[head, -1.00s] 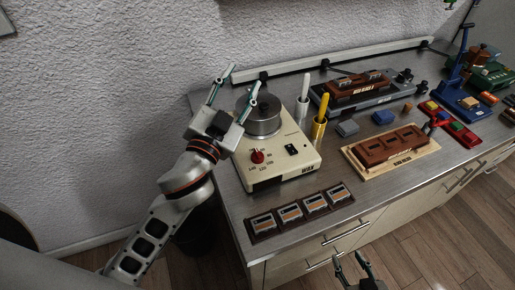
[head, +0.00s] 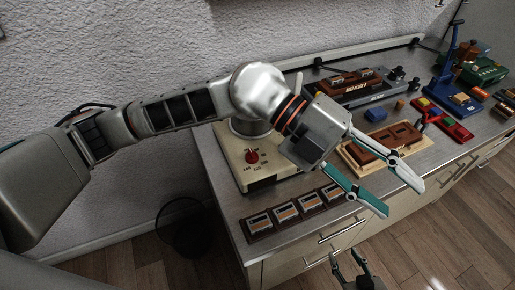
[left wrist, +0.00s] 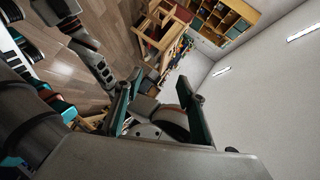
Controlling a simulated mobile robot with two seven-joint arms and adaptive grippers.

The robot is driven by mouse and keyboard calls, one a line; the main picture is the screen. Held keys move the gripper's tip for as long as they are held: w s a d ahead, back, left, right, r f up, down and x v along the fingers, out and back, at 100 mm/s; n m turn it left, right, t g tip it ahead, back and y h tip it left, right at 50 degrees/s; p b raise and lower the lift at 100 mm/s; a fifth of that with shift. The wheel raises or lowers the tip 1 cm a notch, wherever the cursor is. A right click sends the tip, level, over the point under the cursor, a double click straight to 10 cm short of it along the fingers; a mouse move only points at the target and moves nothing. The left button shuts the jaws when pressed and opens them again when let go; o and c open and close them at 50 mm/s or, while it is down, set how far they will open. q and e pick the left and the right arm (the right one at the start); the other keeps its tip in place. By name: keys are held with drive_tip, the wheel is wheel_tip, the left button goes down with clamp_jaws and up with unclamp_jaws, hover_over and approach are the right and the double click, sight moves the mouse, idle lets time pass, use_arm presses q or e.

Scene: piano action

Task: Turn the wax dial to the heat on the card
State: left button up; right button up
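The cream wax heater (head: 262,174) stands on the near left of the bench. Its red dial (head: 252,157) is on the front face, with printed numbers around it too small to read surely. My left arm hides the heater's upper right, and only part of its metal pot (head: 249,128) shows. My left gripper (head: 403,200) is open and empty, to the right of the dial and in front of the wooden tray. The left wrist view shows its spread fingers (left wrist: 160,105) with nothing between them. My right gripper (head: 348,254) is open and empty at the bottom. I cannot make out a heat card.
A dark rack with several orange-striped pieces (head: 300,209) lies along the front edge. Behind are a wooden tray (head: 353,166), a grey device with a brown block (head: 352,80), and blue blocks (head: 376,114). A blue stand (head: 456,85) and red tool (head: 452,129) are at right.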

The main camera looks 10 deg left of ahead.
use_arm(q)
drive_tip(key=w+a+f+n+t+y, duration=0.1)
drive_tip(key=w+a+f+t+y, duration=0.1)
drive_tip(key=w+a+f+y, duration=0.3)
drive_tip(key=n+t+y, duration=0.4)
drive_tip(key=n+y, duration=0.3)
drive_tip(key=y, duration=0.1)
hover_over(252, 152)
wheel_tip(252, 152, down, 2)
drive_tip(key=shift+s+f, duration=0.1)
drive_tip(key=shift+f, duration=0.25)
drive_tip(key=shift+f+p, duration=0.6)
drive_tip(key=shift+f, duration=3)
drive_tip(key=c, duration=1.1)
